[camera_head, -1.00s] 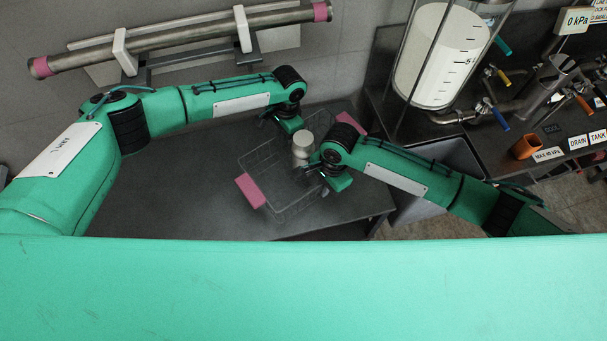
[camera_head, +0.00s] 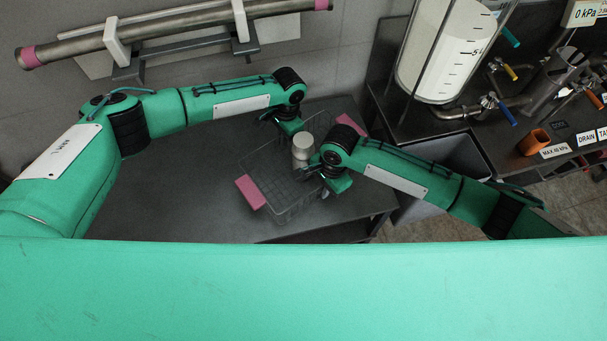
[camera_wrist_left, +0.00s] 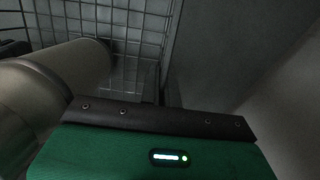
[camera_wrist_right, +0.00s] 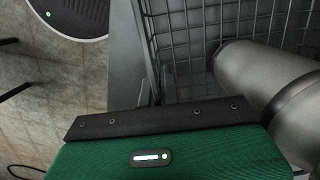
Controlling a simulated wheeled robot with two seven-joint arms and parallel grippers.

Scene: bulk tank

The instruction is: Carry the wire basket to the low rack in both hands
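The wire basket (camera_head: 290,213) hangs between my two grippers over the dark grey bench top (camera_head: 165,200); whether it touches the bench is hard to tell. It has a pink block at its near left end (camera_head: 250,192) and another at the far right end (camera_head: 350,124). A pale metal canister (camera_head: 302,150) stands inside, also visible in both wrist views. My left gripper (camera_head: 264,118) is at the far side wall, my right gripper (camera_head: 308,170) at the near right side wall. Both seem shut on the wire walls; the fingertips are mostly hidden.
A pipe on brackets (camera_head: 140,38) is on the wall behind. A grey bin (camera_head: 450,165) is beside the bench. The bench's left part is clear.

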